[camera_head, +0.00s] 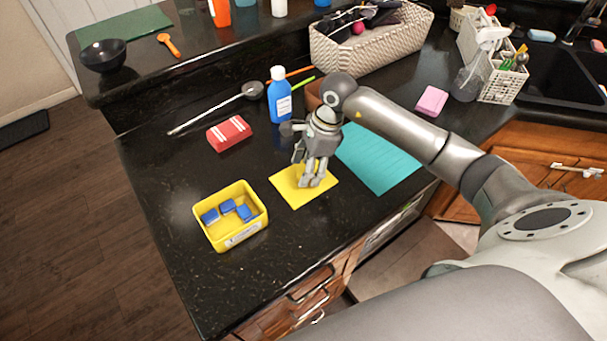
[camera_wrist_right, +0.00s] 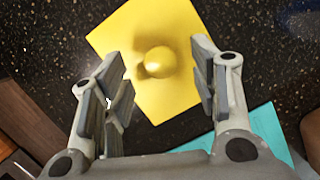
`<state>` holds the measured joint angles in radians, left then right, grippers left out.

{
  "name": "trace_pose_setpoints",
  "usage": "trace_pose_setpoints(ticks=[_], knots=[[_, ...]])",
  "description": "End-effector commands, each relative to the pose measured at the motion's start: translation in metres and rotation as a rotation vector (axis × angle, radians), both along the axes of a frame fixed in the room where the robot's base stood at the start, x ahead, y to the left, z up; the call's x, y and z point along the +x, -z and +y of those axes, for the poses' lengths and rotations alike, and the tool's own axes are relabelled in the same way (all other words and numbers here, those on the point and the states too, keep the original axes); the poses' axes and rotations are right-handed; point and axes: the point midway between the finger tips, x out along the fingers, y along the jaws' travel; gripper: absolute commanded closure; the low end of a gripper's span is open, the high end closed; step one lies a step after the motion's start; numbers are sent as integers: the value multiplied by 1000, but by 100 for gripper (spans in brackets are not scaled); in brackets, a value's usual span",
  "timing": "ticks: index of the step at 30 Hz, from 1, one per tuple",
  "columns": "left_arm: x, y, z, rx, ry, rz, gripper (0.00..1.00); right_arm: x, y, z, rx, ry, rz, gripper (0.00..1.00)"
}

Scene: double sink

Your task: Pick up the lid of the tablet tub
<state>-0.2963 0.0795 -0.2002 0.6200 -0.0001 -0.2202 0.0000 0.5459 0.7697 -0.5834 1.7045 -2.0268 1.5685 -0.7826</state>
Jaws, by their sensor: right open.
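The yellow square lid (camera_head: 287,188) lies flat on the dark counter. In the right wrist view the lid (camera_wrist_right: 138,30) has a round yellow knob (camera_wrist_right: 155,62) at its middle. My right gripper (camera_head: 312,183) points down over the lid, open and empty. In the right wrist view the knob shows in the gap between the fingers of my gripper (camera_wrist_right: 158,68); whether they are level with it is unclear. The yellow tub (camera_head: 215,239) stands open to the left of the lid, with blue tablets (camera_head: 227,206) inside. My left gripper is out of view.
A teal cloth (camera_head: 385,160) lies right of the lid. A red-and-white packet (camera_head: 229,133), a blue bottle (camera_head: 280,100) and a long-handled ladle (camera_head: 225,108) are behind. A pink sponge (camera_head: 431,101) lies farther right. Counter between packet and tub is clear.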

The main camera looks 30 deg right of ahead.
Motion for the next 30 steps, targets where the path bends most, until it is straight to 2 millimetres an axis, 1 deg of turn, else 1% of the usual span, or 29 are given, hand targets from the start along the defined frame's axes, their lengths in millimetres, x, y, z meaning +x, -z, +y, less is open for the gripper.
trace_pose_setpoints(ticks=[1,3,6,12,18,24,30], knots=[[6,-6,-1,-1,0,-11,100,0,5,3,3,0,3,45],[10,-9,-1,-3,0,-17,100,1,12,4,3,0,3,45],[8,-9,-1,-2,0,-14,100,2,17,5,1,0,-1,45],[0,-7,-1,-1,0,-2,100,2,18,5,0,-1,-1,45],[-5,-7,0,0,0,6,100,2,18,5,0,-1,-1,71],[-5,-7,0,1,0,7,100,2,18,5,0,0,-1,96],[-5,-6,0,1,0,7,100,2,18,5,0,0,-1,96]])
